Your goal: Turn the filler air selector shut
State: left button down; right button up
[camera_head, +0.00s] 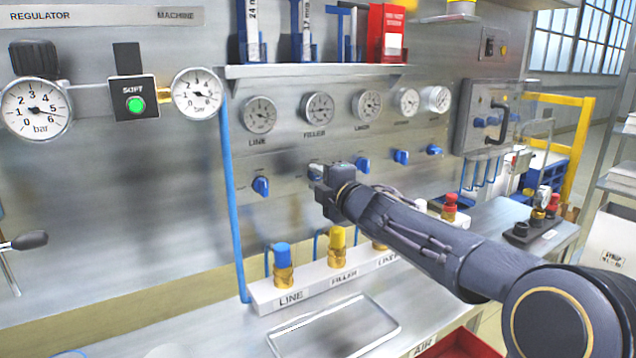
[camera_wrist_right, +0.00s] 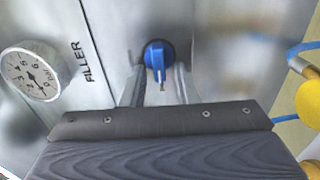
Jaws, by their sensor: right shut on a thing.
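The filler air selector is a blue knob (camera_wrist_right: 155,55) on the steel panel, under the FILLER gauge. In the right wrist view it sits between the two finger tips of my right gripper (camera_wrist_right: 158,85), which is shut on it. In the head view my right gripper (camera_head: 318,174) reaches the panel from the right and hides most of this knob. The FILLER gauge (camera_head: 318,107) is above it and also shows in the wrist view (camera_wrist_right: 33,72). My left gripper is not in view.
The LINE selector (camera_head: 261,186) is to the left; more blue selectors (camera_head: 362,164) are to the right. A shelf (camera_head: 310,70) with tools is above. Below, brass fittings with coloured caps (camera_head: 337,237) stand on a white block, with a tray (camera_head: 335,328) in front.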

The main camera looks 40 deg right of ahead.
dwell(0.5)
jog(key=o, duration=0.6)
jog(key=s+p, duration=0.1)
jog(key=s, duration=0.6)
jog(key=shift+s+a, duration=0.4)
